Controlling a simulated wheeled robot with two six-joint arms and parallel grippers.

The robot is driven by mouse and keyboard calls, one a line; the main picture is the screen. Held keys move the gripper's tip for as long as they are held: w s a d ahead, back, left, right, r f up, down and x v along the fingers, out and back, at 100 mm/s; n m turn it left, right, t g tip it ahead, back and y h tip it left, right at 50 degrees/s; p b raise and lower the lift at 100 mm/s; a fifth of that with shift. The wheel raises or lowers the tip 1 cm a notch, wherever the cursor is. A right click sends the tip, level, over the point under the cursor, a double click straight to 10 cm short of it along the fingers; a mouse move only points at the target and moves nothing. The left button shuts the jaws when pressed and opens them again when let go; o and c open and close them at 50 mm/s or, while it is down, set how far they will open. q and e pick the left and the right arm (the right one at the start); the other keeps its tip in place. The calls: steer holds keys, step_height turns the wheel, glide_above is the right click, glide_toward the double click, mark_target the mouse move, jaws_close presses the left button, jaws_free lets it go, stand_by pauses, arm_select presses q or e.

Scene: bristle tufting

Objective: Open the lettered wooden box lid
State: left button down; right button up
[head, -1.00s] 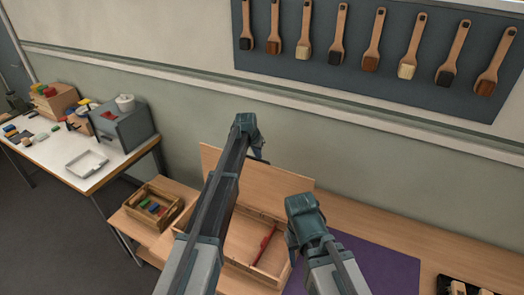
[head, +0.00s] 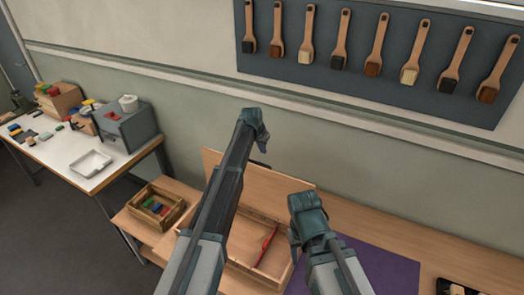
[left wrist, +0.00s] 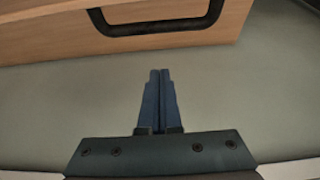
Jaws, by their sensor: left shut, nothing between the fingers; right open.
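The wooden box (head: 281,258) sits on the bench with its lid (head: 285,184) raised, standing up at the back by the wall. A red thin object (head: 266,245) lies inside. A black handle (left wrist: 158,22) is on the lid in the left wrist view; no letters show from here. My left gripper (head: 263,146) is above the lid's upper edge. In the left wrist view the left gripper (left wrist: 159,75) is shut and empty, apart from the handle. My right gripper (head: 293,245) is open at the box's right side; its fingers are mostly hidden.
A small wooden crate (head: 136,208) with coloured blocks stands left of the box. A purple mat (head: 380,268) lies to the right. Several brushes hang on a dark wall board (head: 285,68). A white table (head: 55,160) with a tray and other items stands at left.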

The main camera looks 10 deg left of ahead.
arm_select(q)
steer(key=s+p+v, duration=0.1)
steer(key=p+v, duration=0.4)
steer(key=v, duration=0.3)
steer(key=shift+a+f+p, duration=0.15)
steer(key=shift+p, duration=0.15)
steer(key=s+d+f+g+y+b, duration=0.1)
steer(key=s+f+b, duration=0.6)
steer(key=s, duration=0.7)
steer(key=s+d+f+g+y+b, duration=0.1)
steer(key=s+d+f+g+b, duration=0.1)
steer(key=s+f+b, duration=0.5)
steer(key=s+d+f+g+b, duration=0.1)
steer(key=s+d+f+b, duration=0.2)
steer(key=s, duration=1.7)
step_height(320, 180, down, 6)
steer(key=b, duration=0.4)
steer(key=shift+s+d+r+g+y, duration=0.25)
steer(key=shift+s+d+g+y, duration=0.05)
steer(key=shift+d+y, duration=0.1)
